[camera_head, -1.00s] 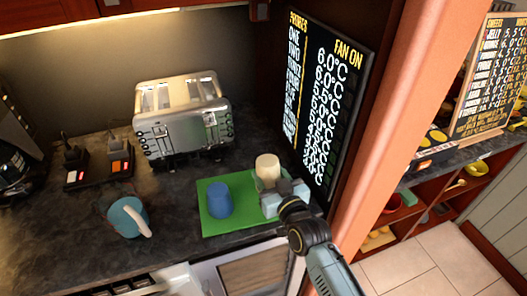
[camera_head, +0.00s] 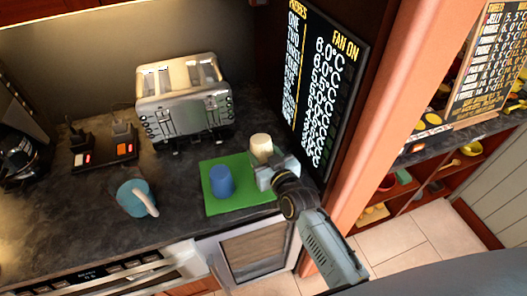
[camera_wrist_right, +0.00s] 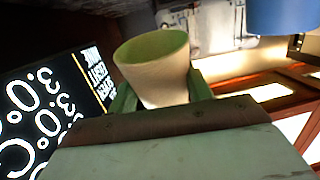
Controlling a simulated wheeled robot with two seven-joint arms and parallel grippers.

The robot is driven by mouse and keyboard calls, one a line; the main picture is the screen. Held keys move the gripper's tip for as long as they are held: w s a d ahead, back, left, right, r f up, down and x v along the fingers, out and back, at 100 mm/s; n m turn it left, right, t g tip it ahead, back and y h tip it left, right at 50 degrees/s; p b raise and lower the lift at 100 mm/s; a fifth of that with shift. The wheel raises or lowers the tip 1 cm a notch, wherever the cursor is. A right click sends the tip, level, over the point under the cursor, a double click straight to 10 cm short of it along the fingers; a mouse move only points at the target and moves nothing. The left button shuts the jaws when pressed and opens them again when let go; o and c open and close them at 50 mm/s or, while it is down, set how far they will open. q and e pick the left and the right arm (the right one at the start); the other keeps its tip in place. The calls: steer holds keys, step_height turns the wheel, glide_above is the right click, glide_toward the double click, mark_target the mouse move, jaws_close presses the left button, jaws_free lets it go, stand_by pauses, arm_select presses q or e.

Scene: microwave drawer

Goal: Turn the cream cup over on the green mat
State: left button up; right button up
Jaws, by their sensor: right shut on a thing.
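The cream cup (camera_head: 261,147) is at the back right of the green mat (camera_head: 211,208). My right gripper (camera_head: 272,172) is shut on it from the front right. In the head view the cup's top is a flat pale disc. In the right wrist view, which is rolled upside down, the cream cup (camera_wrist_right: 160,83) sits between the fingers with its open mouth, green inside, toward the picture's top, so it appears mouth down. I cannot tell whether it touches the mat. My left gripper is not in view.
A blue cup (camera_head: 221,181) stands on the mat, left of the cream cup. A teal mug (camera_head: 132,198) is on the dark counter further left. A toaster (camera_head: 183,100) is behind, and a black menu board (camera_head: 322,85) stands close behind the right gripper.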

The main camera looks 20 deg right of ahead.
steer(key=shift+f+b, duration=1.9)
steer(key=shift+f, duration=1)
steer(key=o, duration=1.1)
steer(key=shift+c, duration=0.2)
steer(key=s+d+r, duration=0.2)
steer(key=s, duration=1.1)
steer(key=shift+s+a, duration=0.1)
